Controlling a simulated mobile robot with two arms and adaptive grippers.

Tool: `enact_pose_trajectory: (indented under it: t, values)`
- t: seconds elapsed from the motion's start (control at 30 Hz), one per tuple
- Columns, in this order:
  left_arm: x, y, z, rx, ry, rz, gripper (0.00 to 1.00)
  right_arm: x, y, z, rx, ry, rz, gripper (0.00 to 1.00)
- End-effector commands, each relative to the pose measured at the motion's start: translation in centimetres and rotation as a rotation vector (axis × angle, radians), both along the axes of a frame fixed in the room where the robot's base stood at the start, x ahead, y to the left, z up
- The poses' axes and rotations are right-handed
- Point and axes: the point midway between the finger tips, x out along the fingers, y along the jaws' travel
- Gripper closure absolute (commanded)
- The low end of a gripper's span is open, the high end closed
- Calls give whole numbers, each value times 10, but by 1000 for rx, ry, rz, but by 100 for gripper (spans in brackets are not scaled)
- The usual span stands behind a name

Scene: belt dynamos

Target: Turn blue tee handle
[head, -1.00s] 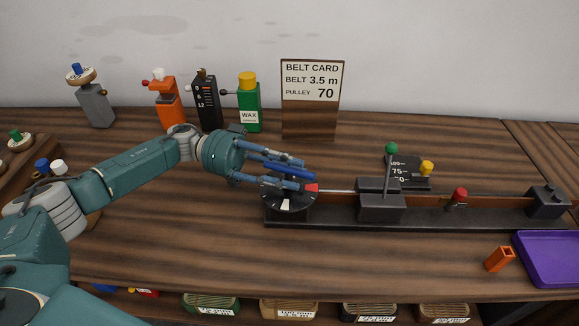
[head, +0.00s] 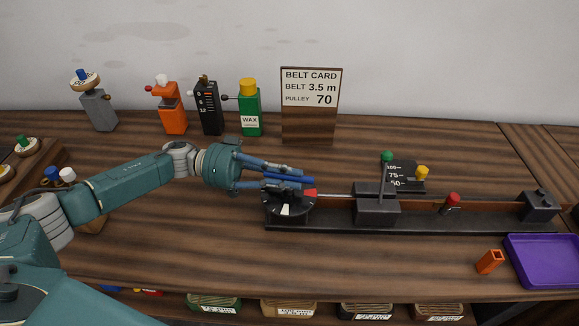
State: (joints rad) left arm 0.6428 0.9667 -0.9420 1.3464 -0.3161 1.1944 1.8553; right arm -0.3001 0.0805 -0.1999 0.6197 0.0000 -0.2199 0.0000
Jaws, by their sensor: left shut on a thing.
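The blue tee handle (head: 290,179) is a blue bar above a round black dial (head: 287,208) at the left end of a long dark bench fixture. The fingers hide part of the handle and the back of the dial. My right gripper is not in view.
The fixture has a block with a green-knobbed lever (head: 386,157), a red knob (head: 453,198) and an end block (head: 538,204). A belt card (head: 309,130) and several bottle-like items stand behind. A purple tray (head: 545,262) and an orange piece (head: 489,262) lie at front right. The table's front middle is clear.

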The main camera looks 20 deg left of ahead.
Motion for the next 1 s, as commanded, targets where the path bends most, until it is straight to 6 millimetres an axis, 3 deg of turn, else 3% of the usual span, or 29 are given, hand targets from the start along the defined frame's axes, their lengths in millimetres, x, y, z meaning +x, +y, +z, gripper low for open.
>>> enact_pose_trajectory:
  t: [0.03,0.4,0.7,1.0]
  values:
    - [-4,0,4,9,13,33,100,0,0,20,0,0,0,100]
    - [-5,-1,5,6,14,372,100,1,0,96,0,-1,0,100]
    - [-4,-2,3,1,17,661,100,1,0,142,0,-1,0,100]
    - [-3,-2,-1,-3,20,950,100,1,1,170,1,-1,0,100]
